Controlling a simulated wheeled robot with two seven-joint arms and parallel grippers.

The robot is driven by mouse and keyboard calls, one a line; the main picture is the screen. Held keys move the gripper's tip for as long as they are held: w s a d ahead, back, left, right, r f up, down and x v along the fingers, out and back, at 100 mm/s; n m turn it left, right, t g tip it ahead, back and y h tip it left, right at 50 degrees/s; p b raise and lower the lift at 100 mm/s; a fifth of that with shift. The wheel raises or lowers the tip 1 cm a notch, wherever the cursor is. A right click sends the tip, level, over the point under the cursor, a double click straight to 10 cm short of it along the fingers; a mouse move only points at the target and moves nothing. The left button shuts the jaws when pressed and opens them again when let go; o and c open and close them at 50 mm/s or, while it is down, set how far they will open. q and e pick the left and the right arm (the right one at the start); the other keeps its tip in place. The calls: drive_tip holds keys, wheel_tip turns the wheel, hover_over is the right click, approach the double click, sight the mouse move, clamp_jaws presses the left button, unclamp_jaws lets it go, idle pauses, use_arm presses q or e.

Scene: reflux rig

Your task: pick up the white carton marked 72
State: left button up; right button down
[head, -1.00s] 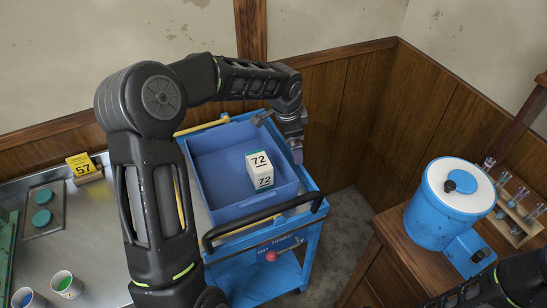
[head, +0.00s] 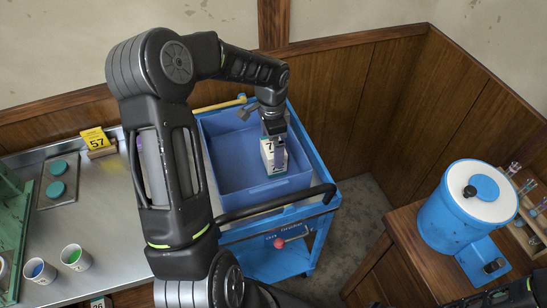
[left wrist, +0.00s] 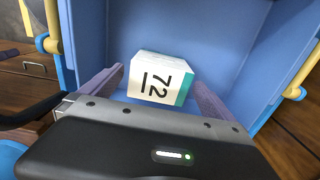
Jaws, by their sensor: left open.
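The white carton marked 72 (head: 269,156) has a teal band and sits in the blue tray (head: 222,175) on the blue cart. My left gripper (head: 274,143) is over the carton from above and hides part of it. In the left wrist view the carton (left wrist: 158,80) lies between the two purple-grey fingers of my open left gripper (left wrist: 160,92), with gaps to each side. My right gripper is not in view; only part of that dark arm shows at the bottom right.
The blue cart has a black handle (head: 284,203) at its front. A metal bench at left holds a yellow 57 sign (head: 96,139) and two cups (head: 75,257). A blue drum (head: 459,215) stands on the wooden cabinet at right. The tray walls surround the carton.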

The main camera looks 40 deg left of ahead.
use_arm(q)
drive_tip(key=f+b, duration=0.3)
drive_tip(key=f, duration=0.2)
drive_tip(key=shift+w+d+f+b, duration=0.1)
drive_tip(key=shift+w+b, duration=0.1)
drive_tip(key=shift+b, duration=0.2)
idle(0.4)
drive_tip(key=c, duration=1.5)
